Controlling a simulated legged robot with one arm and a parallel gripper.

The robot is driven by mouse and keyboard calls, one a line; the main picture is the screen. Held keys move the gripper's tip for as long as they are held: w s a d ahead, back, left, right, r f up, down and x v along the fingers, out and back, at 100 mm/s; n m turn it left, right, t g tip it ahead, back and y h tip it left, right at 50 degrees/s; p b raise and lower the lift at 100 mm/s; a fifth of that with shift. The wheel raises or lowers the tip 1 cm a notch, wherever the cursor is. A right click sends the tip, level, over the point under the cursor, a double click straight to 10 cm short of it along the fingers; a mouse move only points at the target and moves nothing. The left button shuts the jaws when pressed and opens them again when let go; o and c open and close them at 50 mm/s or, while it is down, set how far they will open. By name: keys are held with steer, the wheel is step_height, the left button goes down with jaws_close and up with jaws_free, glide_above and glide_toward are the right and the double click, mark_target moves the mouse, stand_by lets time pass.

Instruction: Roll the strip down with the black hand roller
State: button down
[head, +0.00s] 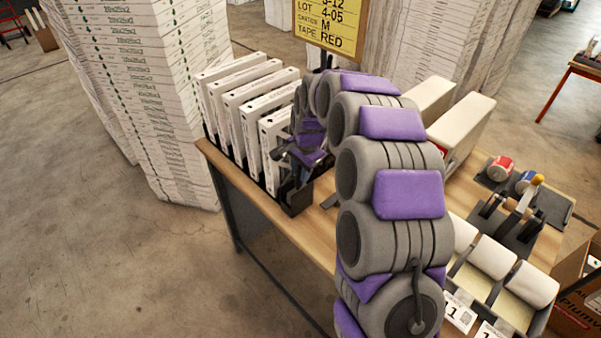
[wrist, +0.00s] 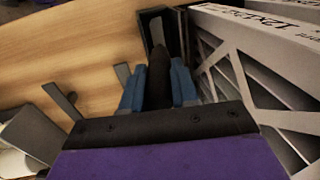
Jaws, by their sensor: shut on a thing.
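My gripper (head: 300,172) is at the near end of a row of white boxed filters (head: 238,103) standing upright in a rack on the table. In the wrist view, its two blue fingers (wrist: 158,88) are shut on a black handle (wrist: 158,66), which looks like the hand roller's. The roller's working end is hidden. The nearest filter (wrist: 262,75) stands right beside the fingers, its lattice face showing. Whether the roller touches it I cannot tell. I cannot make out the strip in either view.
The wooden table (head: 236,180) also holds a tape dispenser (head: 515,208), red (head: 500,167) and blue (head: 526,181) tape rolls, and a tray of white rolls (head: 492,257). A yellow sign (head: 333,22) reads TAPE RED. Tall stacks (head: 140,90) stand behind. The floor at left is clear.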

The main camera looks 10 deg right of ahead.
steer(key=shift+r+p, duration=2.15)
steer(key=shift+r, duration=3.15)
steer(key=shift+f, duration=0.1)
